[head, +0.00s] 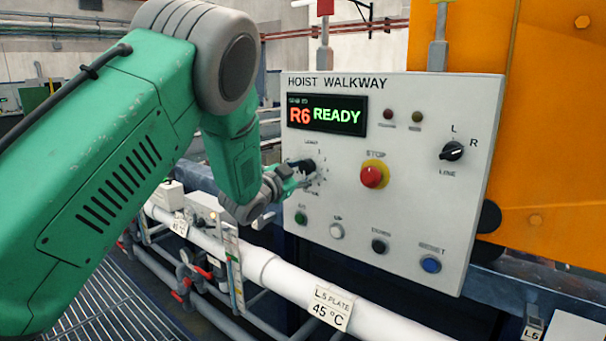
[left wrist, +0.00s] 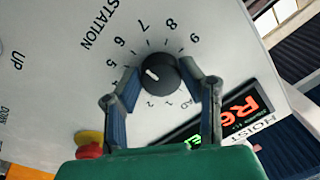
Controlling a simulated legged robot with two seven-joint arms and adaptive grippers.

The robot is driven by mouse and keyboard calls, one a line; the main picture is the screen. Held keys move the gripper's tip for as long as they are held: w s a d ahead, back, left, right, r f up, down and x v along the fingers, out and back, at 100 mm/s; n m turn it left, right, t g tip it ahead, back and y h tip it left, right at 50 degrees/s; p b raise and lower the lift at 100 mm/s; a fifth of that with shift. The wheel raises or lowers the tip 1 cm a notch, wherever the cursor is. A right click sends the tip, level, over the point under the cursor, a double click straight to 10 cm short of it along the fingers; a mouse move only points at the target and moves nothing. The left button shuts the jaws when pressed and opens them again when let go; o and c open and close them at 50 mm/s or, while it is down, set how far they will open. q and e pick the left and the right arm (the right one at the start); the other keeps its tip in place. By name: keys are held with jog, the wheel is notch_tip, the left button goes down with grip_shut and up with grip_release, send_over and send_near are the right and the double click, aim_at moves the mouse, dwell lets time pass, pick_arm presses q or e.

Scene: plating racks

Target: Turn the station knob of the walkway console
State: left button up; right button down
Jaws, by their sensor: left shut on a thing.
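The walkway console (head: 400,235) is a pale panel headed HOIST WALKWAY. Its black round station knob (head: 307,165) sits on the panel's left, below the display. In the left wrist view the knob (left wrist: 160,70) has a ring of numbers around it, and its white mark points left, roughly toward the 5. My left gripper (head: 298,175) is at the panel, shut on the knob. In the left wrist view its two fingers (left wrist: 160,80) stand on either side of the knob. The display (head: 327,115) reads R6 READY. My right gripper is not in view.
A red stop button (head: 374,174) on a yellow collar stands right of the knob. Several small buttons line the panel's lower part, and a black L/R selector (head: 453,151) is at upper right. White pipes (head: 285,277) run below the console. An orange structure (head: 545,130) is behind.

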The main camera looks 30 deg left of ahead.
pick_arm(q)
jog(key=o, duration=1.1)
jog(key=shift+o, duration=0.2)
jog(key=shift+s, duration=0.3)
jog(key=s, duration=1.1)
jog(key=shift+s+a+f, duration=0.15)
jog(key=shift+a+f, duration=0.05)
jog(key=shift+f, duration=0.15)
